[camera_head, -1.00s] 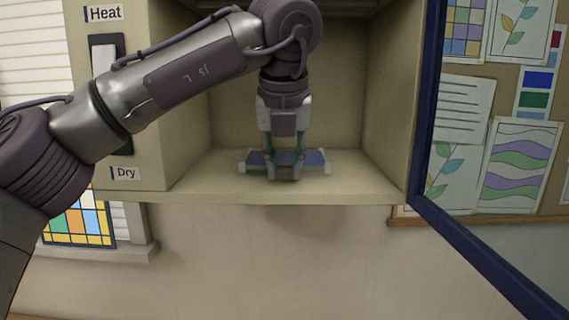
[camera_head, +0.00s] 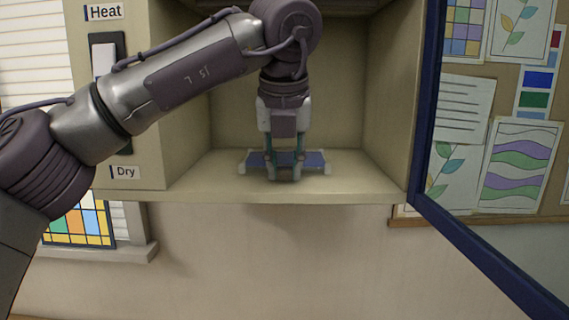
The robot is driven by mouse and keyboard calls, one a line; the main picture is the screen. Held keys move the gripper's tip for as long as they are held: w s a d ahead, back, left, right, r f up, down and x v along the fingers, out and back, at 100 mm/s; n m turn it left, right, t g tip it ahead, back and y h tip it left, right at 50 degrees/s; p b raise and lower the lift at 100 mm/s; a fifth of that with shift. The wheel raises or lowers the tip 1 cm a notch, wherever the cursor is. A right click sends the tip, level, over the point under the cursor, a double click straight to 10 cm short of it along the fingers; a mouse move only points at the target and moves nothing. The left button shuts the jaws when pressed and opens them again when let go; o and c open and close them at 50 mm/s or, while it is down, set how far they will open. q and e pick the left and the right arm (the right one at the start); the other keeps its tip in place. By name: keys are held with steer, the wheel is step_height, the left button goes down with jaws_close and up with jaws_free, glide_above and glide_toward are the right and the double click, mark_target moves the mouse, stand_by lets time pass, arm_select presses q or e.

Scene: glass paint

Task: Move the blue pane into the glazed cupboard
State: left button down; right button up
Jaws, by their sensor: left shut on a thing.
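The glazed cupboard (camera_head: 385,178) stands open in the head view, with a pale interior. Its blue-framed glass door (camera_head: 470,250) is swung out to the right. The blue pane (camera_head: 314,159) is inside, low over or on the cupboard floor, lying flat with pale pieces at its ends. My left gripper (camera_head: 284,172) points down from above and is shut on the pane near its middle. The fingers hide the pane's centre. I cannot tell whether the pane's ends touch the floor. My right gripper is not in view.
A switch panel (camera_head: 104,62) labelled Heat and Dry is left of the opening, partly behind my arm. A pinboard (camera_head: 500,120) with papers is on the right. A stained-glass panel (camera_head: 85,222) is at lower left. Free floor shows on both sides of the pane.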

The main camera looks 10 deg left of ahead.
arm_select(q)
steer(key=shift+f, duration=0.1)
steer(key=c, duration=0.8)
jaws_free()
steer(key=shift+c, duration=0.2)
